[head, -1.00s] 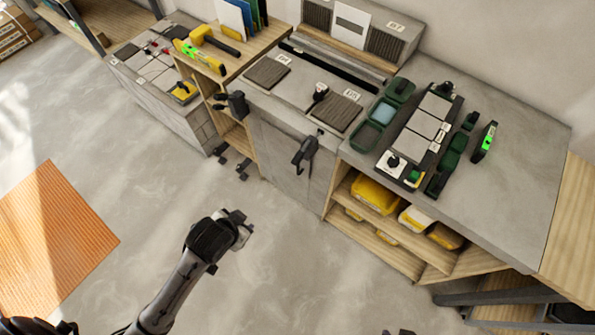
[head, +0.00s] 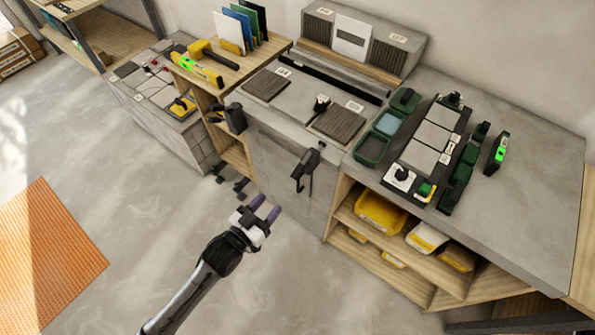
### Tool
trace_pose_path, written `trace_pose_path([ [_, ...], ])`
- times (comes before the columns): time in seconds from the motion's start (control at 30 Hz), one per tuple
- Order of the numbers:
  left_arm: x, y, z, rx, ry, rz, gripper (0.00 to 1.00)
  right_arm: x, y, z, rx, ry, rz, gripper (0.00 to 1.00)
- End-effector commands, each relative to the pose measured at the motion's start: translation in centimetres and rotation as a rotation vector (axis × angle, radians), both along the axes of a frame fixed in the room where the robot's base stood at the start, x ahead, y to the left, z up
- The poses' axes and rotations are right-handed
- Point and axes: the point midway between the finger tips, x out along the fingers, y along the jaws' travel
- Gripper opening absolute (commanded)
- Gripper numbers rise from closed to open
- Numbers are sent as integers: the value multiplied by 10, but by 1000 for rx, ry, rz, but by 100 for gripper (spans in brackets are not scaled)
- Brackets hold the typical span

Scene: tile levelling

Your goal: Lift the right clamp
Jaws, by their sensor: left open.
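The right clamp (head: 306,168) is black and hangs at the front edge of the grey bench, over its front face, with its bar pointing down. A second dark clamp (head: 233,118) is at the front edge farther left. My left gripper (head: 265,207) is open and empty, with its two purple-grey fingers pointing up toward the bench. It appears below and to the left of the right clamp, apart from it. My right gripper is not in the picture.
Dark tiles (head: 338,124) lie on the bench behind the clamps. Green trays (head: 372,148) and a rack of grey tiles (head: 431,134) are to the right. Yellow bins (head: 380,213) fill the shelf below. The floor (head: 140,170) around my left arm is clear.

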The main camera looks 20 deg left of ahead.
Motion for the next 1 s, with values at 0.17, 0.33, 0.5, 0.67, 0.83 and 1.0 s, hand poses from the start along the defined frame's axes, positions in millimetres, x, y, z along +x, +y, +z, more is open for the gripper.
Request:
trace_pose_path([
  [0.17,21,-5,0,-7,-4,0,47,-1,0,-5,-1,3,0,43],
  [0.33,52,-14,0,-7,-3,0,47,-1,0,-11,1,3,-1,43],
  [0.5,83,-21,0,-7,-2,0,47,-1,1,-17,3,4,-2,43],
  [0.67,105,-28,-1,-6,0,-1,47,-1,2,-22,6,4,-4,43],
  [0.83,122,-32,0,-7,-1,0,47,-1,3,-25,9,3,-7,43],
  [1.0,129,-34,0,-6,1,0,47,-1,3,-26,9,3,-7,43],
])
